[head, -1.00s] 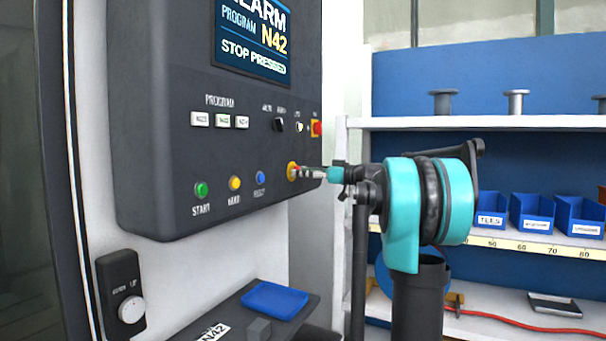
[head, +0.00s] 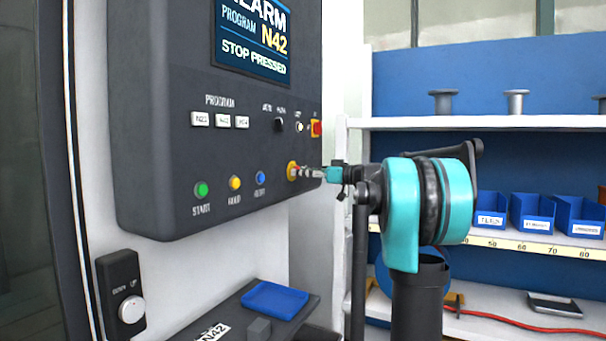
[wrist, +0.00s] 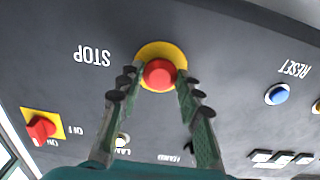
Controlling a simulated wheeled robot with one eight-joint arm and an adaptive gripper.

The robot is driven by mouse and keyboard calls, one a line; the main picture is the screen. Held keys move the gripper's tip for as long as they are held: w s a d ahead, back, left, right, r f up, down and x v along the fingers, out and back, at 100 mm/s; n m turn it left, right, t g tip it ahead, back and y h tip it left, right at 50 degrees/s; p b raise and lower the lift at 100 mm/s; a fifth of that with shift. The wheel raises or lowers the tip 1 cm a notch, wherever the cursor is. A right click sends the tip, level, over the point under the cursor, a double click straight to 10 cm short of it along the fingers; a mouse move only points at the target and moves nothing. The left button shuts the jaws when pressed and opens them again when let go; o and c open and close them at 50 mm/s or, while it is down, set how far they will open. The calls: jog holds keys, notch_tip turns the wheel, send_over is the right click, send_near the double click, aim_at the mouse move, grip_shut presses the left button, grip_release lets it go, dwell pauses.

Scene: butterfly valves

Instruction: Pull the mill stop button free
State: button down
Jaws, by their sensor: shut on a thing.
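The mill stop button is a red mushroom head (wrist: 159,75) on a yellow round base (head: 292,171), beside the word STOP in the wrist view. It sits at the lower right of the dark control panel (head: 150,120). My gripper (wrist: 158,80) has one finger on each side of the red head and is shut on it. In the head view my gripper (head: 304,172) reaches the button from the right and hides part of the red head. The panel screen (head: 254,40) reads STOP PRESSED, with PROGRAM N42.
Green (head: 201,189), yellow (head: 235,183) and blue (head: 260,178) buttons lie left of the stop button. A red switch on yellow (head: 316,128) is above it. A blue tray (head: 274,298) rests on a ledge below. Shelves with blue bins (head: 530,212) stand at right.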

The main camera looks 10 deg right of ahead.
jog(key=shift+s+d, duration=0.25)
jog(key=shift+d, duration=0.15)
jog(key=c, duration=1)
grip_release()
jog(key=shift+d, duration=0.1)
jog(key=v, duration=1.2)
